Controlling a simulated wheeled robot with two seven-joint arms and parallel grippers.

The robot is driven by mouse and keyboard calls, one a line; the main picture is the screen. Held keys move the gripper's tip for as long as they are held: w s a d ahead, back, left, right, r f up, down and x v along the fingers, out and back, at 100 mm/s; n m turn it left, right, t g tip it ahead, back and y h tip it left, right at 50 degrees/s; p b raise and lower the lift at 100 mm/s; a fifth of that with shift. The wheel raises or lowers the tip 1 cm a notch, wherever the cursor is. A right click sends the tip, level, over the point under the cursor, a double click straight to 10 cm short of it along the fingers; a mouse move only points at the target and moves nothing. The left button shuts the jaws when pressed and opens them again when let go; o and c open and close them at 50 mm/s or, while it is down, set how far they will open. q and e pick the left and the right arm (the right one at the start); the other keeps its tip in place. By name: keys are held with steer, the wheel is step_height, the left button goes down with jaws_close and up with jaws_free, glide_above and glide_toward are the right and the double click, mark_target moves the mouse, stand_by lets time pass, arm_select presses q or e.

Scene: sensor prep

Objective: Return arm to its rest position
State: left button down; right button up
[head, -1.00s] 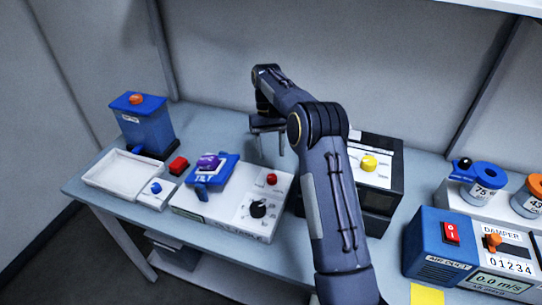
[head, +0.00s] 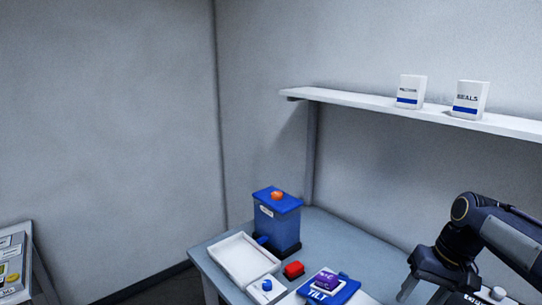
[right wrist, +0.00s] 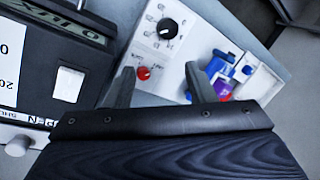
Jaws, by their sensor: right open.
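My right arm (head: 495,235) comes in from the right edge in the head view. Its gripper (head: 420,291) points down over the table, to the right of the blue TILT plate (head: 328,290). In the right wrist view the two fingers of the right gripper (right wrist: 160,78) stand apart with nothing between them. Beyond them lies a white panel box (right wrist: 160,35) with a black knob and a red button. The blue plate with a purple block (right wrist: 221,88) shows past the right finger. My left arm and left gripper are not in view.
A shelf (head: 350,103) above holds two white boxes. A black device (right wrist: 60,45) stands at left in the wrist view.

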steer(key=s+a+f+t, duration=0.1)
steer(key=s+a, duration=0.2)
steer(key=s, duration=0.3)
steer(key=s+a+f+t, duration=0.2)
steer(key=s+a, duration=0.1)
steer(key=s, duration=0.4)
steer(key=s+a+f+n+t, duration=0.1)
steer(key=s+a+t, duration=0.1)
steer(key=s+a, duration=0.2)
steer(key=s, duration=0.2)
steer(key=shift+s+f+y, duration=0.3)
steer(key=shift+s+f, duration=0.05)
stand_by(0.4)
